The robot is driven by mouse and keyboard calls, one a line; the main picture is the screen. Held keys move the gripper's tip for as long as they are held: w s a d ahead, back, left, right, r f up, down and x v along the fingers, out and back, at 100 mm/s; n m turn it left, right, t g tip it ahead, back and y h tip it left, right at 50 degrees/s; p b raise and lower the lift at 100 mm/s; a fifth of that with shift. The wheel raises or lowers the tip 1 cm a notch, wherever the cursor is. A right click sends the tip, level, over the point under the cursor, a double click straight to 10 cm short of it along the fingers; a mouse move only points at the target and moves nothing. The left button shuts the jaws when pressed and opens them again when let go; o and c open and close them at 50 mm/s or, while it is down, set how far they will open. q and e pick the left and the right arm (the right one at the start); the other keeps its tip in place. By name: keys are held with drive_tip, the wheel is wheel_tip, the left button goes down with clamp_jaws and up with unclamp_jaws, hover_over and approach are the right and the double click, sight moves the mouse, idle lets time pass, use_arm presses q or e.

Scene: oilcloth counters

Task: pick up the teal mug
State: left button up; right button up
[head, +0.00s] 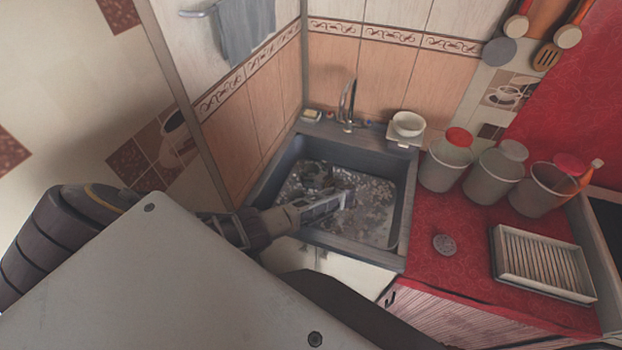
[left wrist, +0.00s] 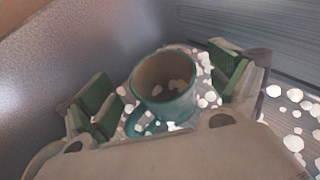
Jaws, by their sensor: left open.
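The teal mug (left wrist: 178,108) stands in the sink among pale round spots, its open top toward the camera and its handle at lower left in the left wrist view. My left gripper (left wrist: 163,88) is open, with green-padded fingers on either side of the mug. Gaps show between the pads and the mug, so it is not gripped. In the head view my left gripper (head: 335,190) reaches down into the sink (head: 400,205). I cannot make out the mug there; the gripper seems to cover it. My right gripper is not in view.
The sink walls close in around the gripper. A faucet (head: 347,103) and a white bowl (head: 407,123) stand at the sink's back edge. Several canisters (head: 445,165) and a ribbed white tray (head: 541,263) are on the red counter (head: 450,215) at the right.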

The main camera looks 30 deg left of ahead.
use_arm(q)
drive_tip(key=c, duration=1.4)
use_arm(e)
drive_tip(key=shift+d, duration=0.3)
use_arm(q)
drive_tip(key=shift+r, duration=0.1)
drive_tip(key=shift+r+p, duration=0.3)
drive_tip(key=shift+r, duration=0.5)
wheel_tip(320, 180, up, 8)
drive_tip(key=shift+r+p, duration=0.15)
drive_tip(key=shift+p, duration=0.35)
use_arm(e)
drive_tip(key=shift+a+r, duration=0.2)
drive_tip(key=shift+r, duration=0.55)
